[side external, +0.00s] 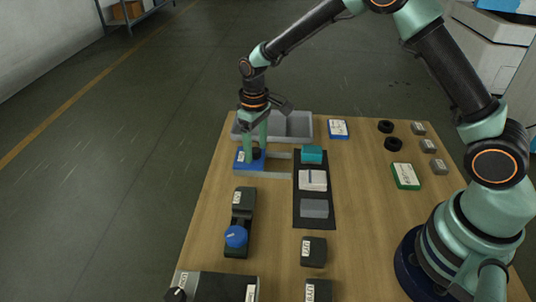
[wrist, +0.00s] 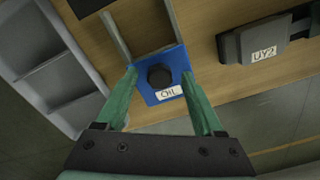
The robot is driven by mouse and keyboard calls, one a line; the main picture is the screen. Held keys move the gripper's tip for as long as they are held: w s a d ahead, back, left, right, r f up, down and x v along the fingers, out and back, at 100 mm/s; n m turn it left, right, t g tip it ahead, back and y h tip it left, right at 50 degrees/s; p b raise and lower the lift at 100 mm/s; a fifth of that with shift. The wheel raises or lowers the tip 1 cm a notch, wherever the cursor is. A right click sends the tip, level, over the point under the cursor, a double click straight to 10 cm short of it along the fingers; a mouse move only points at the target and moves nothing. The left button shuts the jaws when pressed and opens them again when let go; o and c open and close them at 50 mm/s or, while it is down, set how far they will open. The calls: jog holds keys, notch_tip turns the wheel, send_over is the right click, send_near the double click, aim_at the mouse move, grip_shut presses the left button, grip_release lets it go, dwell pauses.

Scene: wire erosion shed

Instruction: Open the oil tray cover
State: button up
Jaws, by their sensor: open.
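A blue square plate (side external: 241,166) with a black round knob sits at the left end of two pale grey rails (side external: 279,155); it looks like the sliding cover. My gripper (side external: 255,153) is right above the plate, pointing down. In the wrist view my gripper (wrist: 159,75) is open, with one green finger on each side of the knob. No contact with the knob is visible. Bare wood shows between the rails.
A grey divided bin (side external: 291,125) stands close behind the plate. A black mat (side external: 314,218) with several blocks lies to the right. A device with a blue knob (side external: 236,236) stands in front. The table's left edge is near the plate.

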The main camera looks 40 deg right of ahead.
grip_shut()
dwell(1.4)
